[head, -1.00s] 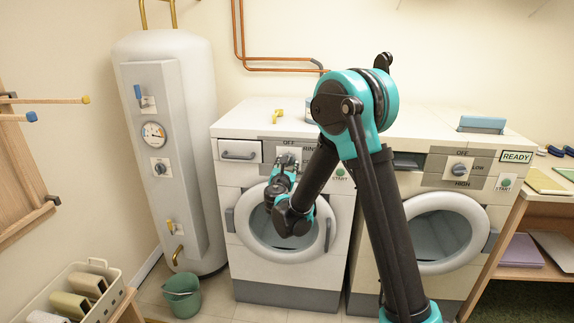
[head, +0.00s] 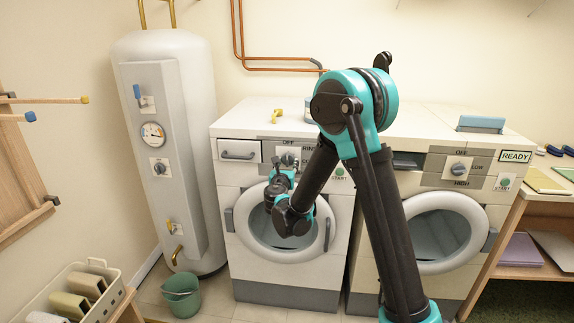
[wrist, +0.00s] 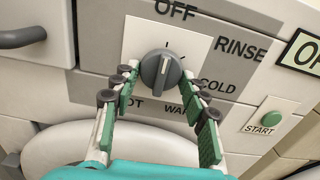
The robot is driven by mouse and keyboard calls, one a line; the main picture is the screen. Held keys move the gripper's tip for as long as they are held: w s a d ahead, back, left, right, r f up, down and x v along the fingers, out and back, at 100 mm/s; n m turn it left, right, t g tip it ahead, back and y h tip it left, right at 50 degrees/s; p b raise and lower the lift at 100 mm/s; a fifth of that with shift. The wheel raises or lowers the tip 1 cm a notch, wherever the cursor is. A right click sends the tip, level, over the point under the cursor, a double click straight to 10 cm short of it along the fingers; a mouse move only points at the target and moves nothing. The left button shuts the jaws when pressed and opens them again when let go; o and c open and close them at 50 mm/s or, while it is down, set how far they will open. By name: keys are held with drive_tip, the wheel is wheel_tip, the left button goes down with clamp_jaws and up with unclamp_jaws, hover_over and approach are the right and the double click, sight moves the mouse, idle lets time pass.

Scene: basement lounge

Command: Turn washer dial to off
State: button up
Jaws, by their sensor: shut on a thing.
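The washer (head: 225,195) is the white left-hand machine with a round door. Its grey dial (wrist: 161,68) sits on a white plate with OFF at the top, RINSE and COLD to the right, WARM below and HOT at lower left, partly hidden. The dial also shows small in the head view (head: 288,159). The dial's raised grip stands roughly upright, slightly tilted in the wrist view; which label it selects is hard to tell. My gripper (wrist: 162,82) is shut on the dial, one finger on each side of its lower part. It also shows in the head view (head: 284,166).
A green START button (wrist: 271,119) is right of the dial, below a partly cut-off display. A drawer handle (head: 238,155) is on the left. A second machine (head: 455,190) showing READY stands right. A water heater (head: 185,120) and green bucket (head: 182,296) are left.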

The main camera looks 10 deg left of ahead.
drive_tip(key=o, duration=1.1)
drive_tip(key=shift+s, duration=0.1)
drive_tip(key=s, duration=1.1)
drive_tip(key=shift+s+a, duration=0.2)
drive_tip(key=shift+s, duration=0.2)
drive_tip(key=shift+d, duration=0.1)
